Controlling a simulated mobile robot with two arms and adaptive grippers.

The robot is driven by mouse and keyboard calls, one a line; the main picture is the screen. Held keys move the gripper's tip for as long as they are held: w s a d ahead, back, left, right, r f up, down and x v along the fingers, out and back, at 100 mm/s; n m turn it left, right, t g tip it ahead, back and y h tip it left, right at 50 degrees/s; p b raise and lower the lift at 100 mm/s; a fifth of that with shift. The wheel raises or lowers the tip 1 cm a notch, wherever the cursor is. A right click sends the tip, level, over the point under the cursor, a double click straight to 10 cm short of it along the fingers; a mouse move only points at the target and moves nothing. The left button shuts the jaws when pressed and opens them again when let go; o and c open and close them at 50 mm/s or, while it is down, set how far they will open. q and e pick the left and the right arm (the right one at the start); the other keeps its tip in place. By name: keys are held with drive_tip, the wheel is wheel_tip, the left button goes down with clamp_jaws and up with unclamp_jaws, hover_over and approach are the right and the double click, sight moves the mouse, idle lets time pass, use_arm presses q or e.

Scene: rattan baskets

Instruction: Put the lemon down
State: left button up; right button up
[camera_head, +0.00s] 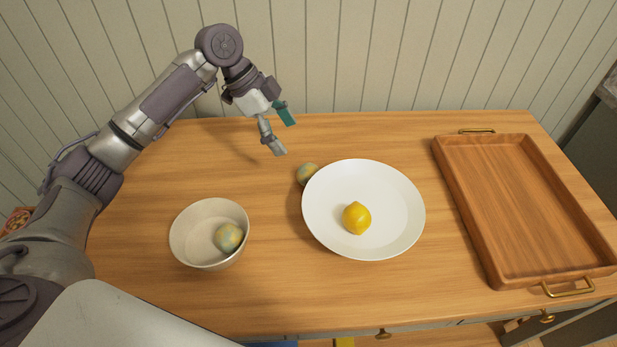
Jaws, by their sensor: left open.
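A yellow lemon (357,218) lies on the large white plate (327,192) in the middle of the table. My left gripper (283,134) is open and empty. It hangs above the back of the table, up and to the left of the plate, clear of the lemon. Its two fingers are apart. My right gripper does not show.
A cream bowl (191,215) at the left holds a mottled greenish round fruit (229,238). A similar fruit (307,174) sits at the plate's upper left edge. A wooden tray (463,205) with brass handles lies at the right. The wooden table (290,290) is bare along its front.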

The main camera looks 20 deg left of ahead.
sight(305, 168)
use_arm(q)
drive_tip(key=shift+g+y, duration=0.3)
drive_tip(key=shift+y, duration=0.4)
drive_tip(key=x, duration=0.5)
drive_tip(key=shift+w+f, duration=0.25)
drive_tip(key=shift+f, duration=0.15)
drive_tip(key=shift+d+p+x, duration=0.15)
drive_tip(key=shift+p+x, duration=0.1)
drive_tip(key=shift+x, duration=1.05)
drive_tip(key=shift+d+p+x, duration=0.15)
drive_tip(key=shift+p+x, duration=0.1)
drive_tip(key=shift+x, duration=1.1)
drive_tip(key=shift+r, duration=0.2)
drive_tip(key=c, duration=1.4)
